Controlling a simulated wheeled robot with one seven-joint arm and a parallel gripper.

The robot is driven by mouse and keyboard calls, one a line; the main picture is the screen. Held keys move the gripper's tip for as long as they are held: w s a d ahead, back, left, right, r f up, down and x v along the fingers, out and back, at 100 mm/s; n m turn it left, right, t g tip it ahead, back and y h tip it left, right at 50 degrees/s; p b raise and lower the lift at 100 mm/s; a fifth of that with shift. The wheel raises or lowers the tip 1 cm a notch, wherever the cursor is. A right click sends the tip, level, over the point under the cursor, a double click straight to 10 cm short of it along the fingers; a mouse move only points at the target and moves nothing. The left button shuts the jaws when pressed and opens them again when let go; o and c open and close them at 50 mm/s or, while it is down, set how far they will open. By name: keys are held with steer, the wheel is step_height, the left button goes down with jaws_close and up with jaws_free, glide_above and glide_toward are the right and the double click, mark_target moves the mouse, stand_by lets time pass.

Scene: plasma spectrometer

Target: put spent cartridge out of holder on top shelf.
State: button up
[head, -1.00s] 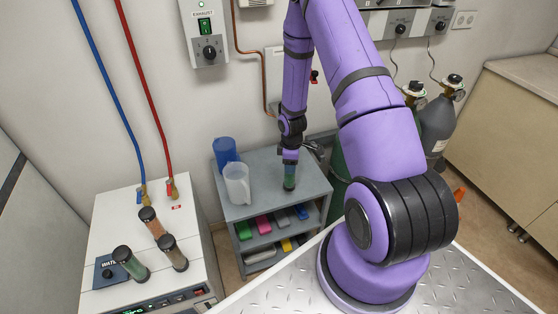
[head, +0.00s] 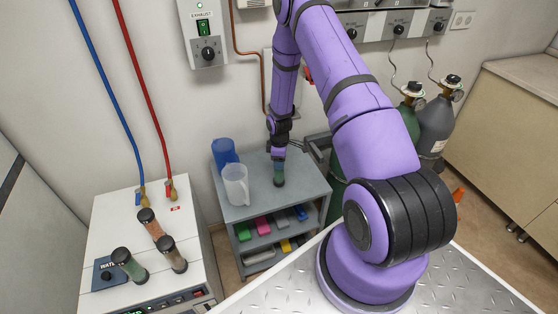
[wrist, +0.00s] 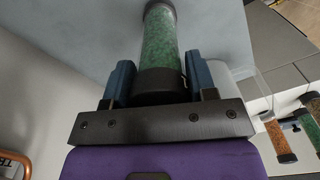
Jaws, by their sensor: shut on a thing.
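A cartridge with green granules and dark end caps (wrist: 160,45) is between the blue finger pads of my gripper (wrist: 158,82) in the wrist view. My gripper (head: 279,162) is shut on it. In the head view the green cartridge (head: 279,174) is upright at the top of the grey shelf unit (head: 300,185), right of the jugs. Its lower end is at or very near the top shelf; I cannot tell if it touches.
A blue jug (head: 224,152) and a clear jug (head: 236,184) stand on the top shelf, left of my gripper. Lower shelves hold coloured boxes (head: 263,227). Gas cylinders (head: 436,125) stand at right. The top shelf's front right is clear.

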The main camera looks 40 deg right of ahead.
steer(key=shift+f, duration=0.15)
steer(key=o, duration=1.4)
